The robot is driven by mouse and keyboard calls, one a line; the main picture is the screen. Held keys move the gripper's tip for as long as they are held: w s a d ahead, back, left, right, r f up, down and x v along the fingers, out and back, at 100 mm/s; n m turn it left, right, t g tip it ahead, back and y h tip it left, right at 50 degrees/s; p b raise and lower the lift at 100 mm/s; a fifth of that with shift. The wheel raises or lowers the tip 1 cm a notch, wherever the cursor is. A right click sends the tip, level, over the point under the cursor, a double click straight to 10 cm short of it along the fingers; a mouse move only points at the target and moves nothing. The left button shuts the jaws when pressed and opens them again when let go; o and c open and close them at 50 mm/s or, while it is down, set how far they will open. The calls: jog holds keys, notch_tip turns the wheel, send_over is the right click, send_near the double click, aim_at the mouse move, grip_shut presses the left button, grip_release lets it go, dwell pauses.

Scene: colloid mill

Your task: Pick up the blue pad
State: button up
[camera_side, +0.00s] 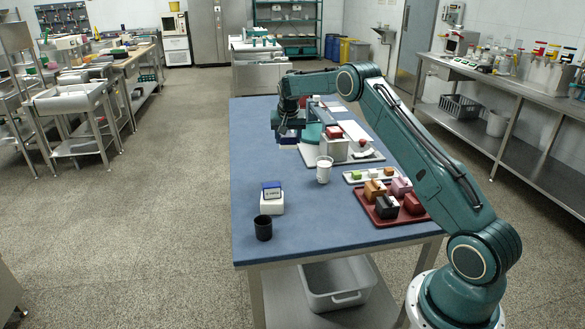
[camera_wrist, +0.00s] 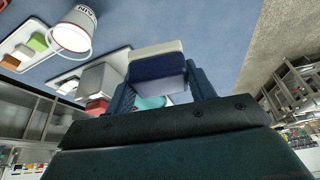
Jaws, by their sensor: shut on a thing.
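The blue pad (camera_wrist: 158,68) is a small block with a dark blue body and a pale whitish band along one edge. In the wrist view it sits between the two fingers of my gripper (camera_wrist: 163,84), which is shut on it. In the side view my gripper (camera_side: 288,128) is over the far left part of the blue table, beside the white machine. The pad's dark blue side (camera_side: 288,139) shows just below it there, partly hidden. I cannot tell exactly how high the pad is above the table.
The white machine (camera_side: 333,147) stands close right of my gripper, with a white cup (camera_side: 324,170) before it. A red tray (camera_side: 386,219) of blocks and a white tray (camera_side: 353,181) lie nearer. A blue-topped white box (camera_side: 271,203) and black cup (camera_side: 263,228) stand front left.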

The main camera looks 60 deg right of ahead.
aim_at(288, 135)
notch_tip(288, 135, up, 7)
jog(key=shift+f, duration=0.1)
dwell(0.5)
